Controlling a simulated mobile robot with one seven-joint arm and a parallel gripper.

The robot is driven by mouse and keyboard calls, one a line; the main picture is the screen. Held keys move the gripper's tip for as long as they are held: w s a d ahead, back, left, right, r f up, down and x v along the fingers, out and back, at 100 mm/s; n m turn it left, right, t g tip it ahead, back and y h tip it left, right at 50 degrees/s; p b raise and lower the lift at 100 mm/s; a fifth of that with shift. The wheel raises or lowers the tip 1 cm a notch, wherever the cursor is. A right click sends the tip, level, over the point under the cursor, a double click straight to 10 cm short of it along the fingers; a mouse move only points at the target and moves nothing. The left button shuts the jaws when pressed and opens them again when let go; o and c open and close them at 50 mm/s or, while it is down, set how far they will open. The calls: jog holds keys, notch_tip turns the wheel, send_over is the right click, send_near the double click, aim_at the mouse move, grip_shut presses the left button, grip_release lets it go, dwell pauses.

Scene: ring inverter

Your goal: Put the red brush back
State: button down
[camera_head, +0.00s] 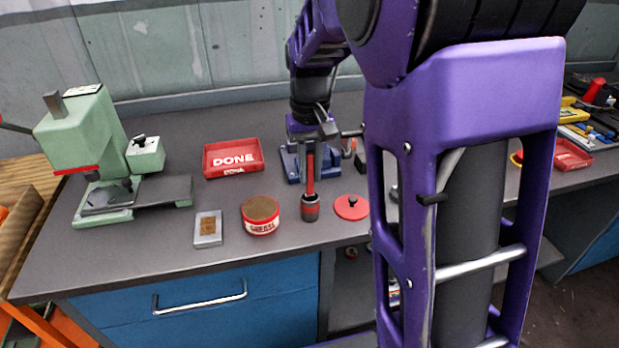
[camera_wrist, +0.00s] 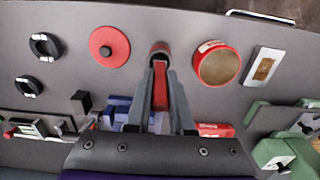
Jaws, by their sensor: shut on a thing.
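My gripper (camera_head: 311,140) is shut on the red brush (camera_head: 310,180), which hangs upright, handle up, with its dark-banded head low. In the wrist view my gripper (camera_wrist: 161,78) has its fingers on either side of the red handle (camera_wrist: 160,93), and the round head (camera_wrist: 159,48) points away from me. The brush appears between the open grease tin (camera_head: 260,215) and the red lid (camera_head: 351,208). I cannot tell whether its head touches the bench. A blue block-like fixture (camera_head: 289,164) stands behind it, partly hidden by the gripper and brush.
The red DONE tray (camera_head: 233,157) and a small metal box (camera_head: 208,229) are left of the brush. A green press (camera_head: 85,140) stands at far left. Two dark rings (camera_wrist: 45,46) (camera_wrist: 28,88) lie beyond the lid. My arm blocks the right middle of the head view.

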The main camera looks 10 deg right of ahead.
jog(key=shift+f, duration=0.75)
jog(key=shift+f, duration=0.2)
jog(key=c, duration=0.8)
grip_release()
jog(key=shift+r, duration=0.15)
notch_tip(320, 180, up, 12)
jog(key=shift+r+p, duration=0.1)
jog(key=shift+p, duration=1.05)
